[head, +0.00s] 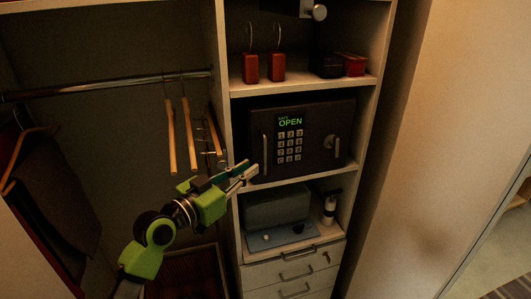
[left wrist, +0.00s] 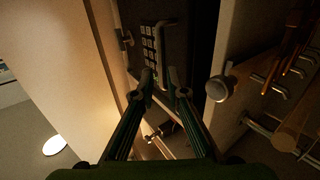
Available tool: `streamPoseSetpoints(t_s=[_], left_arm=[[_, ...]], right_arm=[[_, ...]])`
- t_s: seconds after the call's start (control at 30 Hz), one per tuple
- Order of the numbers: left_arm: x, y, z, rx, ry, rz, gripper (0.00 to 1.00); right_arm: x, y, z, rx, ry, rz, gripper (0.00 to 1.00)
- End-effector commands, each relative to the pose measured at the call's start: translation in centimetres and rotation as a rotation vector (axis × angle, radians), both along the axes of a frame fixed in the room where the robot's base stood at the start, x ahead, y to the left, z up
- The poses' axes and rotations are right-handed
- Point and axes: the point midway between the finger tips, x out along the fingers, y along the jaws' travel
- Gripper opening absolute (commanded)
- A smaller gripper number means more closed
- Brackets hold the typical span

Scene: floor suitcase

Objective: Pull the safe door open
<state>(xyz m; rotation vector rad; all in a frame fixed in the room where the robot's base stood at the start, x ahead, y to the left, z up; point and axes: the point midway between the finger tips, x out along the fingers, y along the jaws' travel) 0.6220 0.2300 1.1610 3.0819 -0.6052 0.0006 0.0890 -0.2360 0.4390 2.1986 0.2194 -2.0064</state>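The dark safe (head: 310,165) sits on the middle shelf, with its door face shut flush as far as I can see. A green display (head: 290,122) reads OPEN above a keypad (head: 289,146). My left gripper (head: 248,176) is in front of the safe's lower left, close to the handle. In the left wrist view the fingers (left wrist: 160,76) are apart and empty, with the handle (left wrist: 169,45) just beyond the tips; contact cannot be told. My right gripper is not in view.
The shelf's upright wall (head: 226,110) is close to the left gripper. Wooden hangers (head: 180,135) hang from a rail at left. Below the safe are a grey box (head: 275,207), a bottle (head: 330,207) and drawers (head: 290,271). A pale panel (head: 440,150) stands at right.

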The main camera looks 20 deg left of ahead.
Motion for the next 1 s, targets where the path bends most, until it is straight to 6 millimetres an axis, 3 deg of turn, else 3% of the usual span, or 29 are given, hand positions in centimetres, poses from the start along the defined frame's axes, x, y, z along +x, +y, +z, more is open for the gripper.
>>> streamPoseSetpoints(t_s=[0.2,0.4,0.8,0.87,1.0], left_arm=[[4.3,-1.7,0.4,-0.003,0.000,0.001,0.13],[6.6,-2.6,0.1,-0.001,0.000,0.001,0.13],[7.3,-2.9,-0.1,0.001,0.001,0.001,0.13],[7.3,-2.9,-0.1,0.001,0.001,0.001,0.00],[7.3,-2.9,-0.1,0.000,0.001,0.001,0.00]], right_arm=[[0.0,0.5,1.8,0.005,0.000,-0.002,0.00],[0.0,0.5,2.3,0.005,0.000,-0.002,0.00],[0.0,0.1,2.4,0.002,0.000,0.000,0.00],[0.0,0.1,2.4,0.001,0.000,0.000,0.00],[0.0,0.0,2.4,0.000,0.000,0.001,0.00]])
